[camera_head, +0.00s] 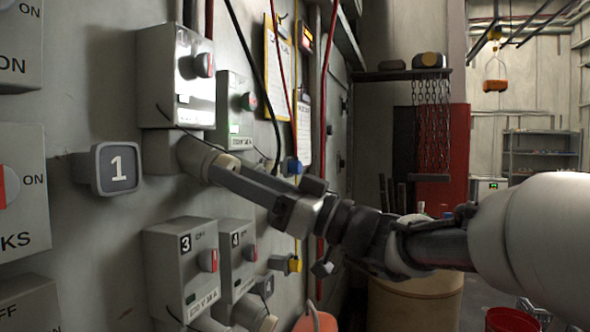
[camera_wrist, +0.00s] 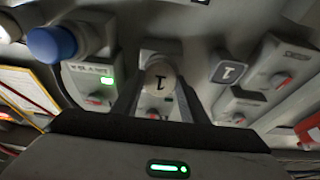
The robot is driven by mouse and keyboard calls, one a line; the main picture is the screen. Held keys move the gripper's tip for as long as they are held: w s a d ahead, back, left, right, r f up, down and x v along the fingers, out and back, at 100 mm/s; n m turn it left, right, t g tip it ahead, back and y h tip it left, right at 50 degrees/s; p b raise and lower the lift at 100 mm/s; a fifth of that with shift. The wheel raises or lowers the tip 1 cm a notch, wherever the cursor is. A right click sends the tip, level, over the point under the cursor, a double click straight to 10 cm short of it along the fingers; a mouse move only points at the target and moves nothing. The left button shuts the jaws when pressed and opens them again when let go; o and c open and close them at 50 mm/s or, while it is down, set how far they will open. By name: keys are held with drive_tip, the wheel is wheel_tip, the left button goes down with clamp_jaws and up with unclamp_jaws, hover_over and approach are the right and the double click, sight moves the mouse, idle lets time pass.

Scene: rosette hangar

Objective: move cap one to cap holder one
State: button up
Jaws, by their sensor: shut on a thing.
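Cap one (camera_wrist: 160,75) is a round, pale beige cap with a "1" on its face, between my fingertips in the wrist view. In the head view its pale rim (camera_head: 220,166) shows at the end of the grey socket (camera_head: 195,156) below the upper switch box; I cannot tell whether it is seated or loose. My gripper (camera_head: 226,170) is shut on it, and the wrist view also shows the fingers (camera_wrist: 158,92). A grey square piece marked "1" (camera_head: 115,168) stands out from the wall to the left, probably cap holder one; it also shows in the wrist view (camera_wrist: 229,72).
Switch boxes crowd the wall: one above the socket (camera_head: 176,75), one behind it (camera_head: 236,105), and boxes marked 3 (camera_head: 182,268) and 4 (camera_head: 237,258) below. A blue cap (camera_wrist: 50,43) is nearby. Cables hang close to my arm. A barrel (camera_head: 415,300) stands below it.

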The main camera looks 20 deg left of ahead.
drive_tip(key=b+v, duration=0.5)
drive_tip(key=v, duration=0.1)
idle(1.1)
